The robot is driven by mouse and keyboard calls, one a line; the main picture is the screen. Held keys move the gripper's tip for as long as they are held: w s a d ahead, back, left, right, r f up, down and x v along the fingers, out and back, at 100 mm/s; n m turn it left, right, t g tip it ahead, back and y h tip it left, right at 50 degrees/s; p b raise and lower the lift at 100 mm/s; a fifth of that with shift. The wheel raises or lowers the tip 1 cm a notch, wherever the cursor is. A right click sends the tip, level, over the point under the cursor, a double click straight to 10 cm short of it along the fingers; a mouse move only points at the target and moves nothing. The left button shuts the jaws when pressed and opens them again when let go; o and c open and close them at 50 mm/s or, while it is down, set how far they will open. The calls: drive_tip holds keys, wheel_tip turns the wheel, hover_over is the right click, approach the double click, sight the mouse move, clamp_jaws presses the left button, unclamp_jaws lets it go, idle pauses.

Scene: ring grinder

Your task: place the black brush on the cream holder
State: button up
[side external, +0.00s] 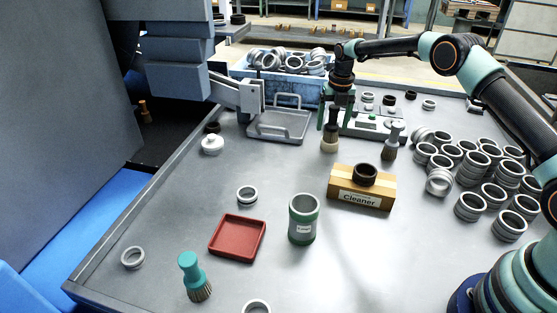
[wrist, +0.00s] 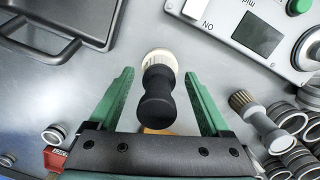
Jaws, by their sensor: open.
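The black brush (side external: 332,124) stands upright on the cream holder (side external: 329,146), near the back middle of the table. In the wrist view the black brush (wrist: 156,100) shows handle toward me, with the cream holder (wrist: 158,59) at its far end. My gripper (wrist: 159,74) is open, with one green finger on each side of the brush and a gap on both sides. In the side view my gripper (side external: 334,112) is at the brush's upper part. The brush's bristles are hidden.
A grey-handled brush (side external: 392,142) stands to the right, by a green-and-white device (side external: 372,122). A metal tray (side external: 266,135) lies to the left. Several metal rings (side external: 470,205) crowd the right.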

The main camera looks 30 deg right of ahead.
drive_tip(key=r, duration=0.7)
drive_tip(key=s+r, duration=0.1)
drive_tip(key=r, duration=0.2)
drive_tip(key=shift+a+r, duration=0.1)
drive_tip(key=shift+r, duration=0.25)
drive_tip(key=s+a+r+m+t, duration=0.1)
drive_tip(key=s+a+r+m, duration=0.1)
drive_tip(key=s+r+m, duration=0.5)
drive_tip(key=s+a+r+m+t, duration=0.1)
drive_tip(key=s+a+r+m, duration=0.2)
drive_tip(key=s+r+m, duration=0.4)
drive_tip(key=s+a+f+m+t, duration=0.1)
drive_tip(key=s+f+m, duration=0.2)
drive_tip(key=s+m, duration=0.4)
drive_tip(key=s+a+f+m+t, duration=0.1)
drive_tip(key=s+f+m, duration=0.1)
drive_tip(key=s+m, duration=0.6)
drive_tip(key=shift+s+a+f+m, duration=0.15)
drive_tip(key=shift+a+f+m, duration=0.25)
drive_tip(key=shift+m, duration=0.5)
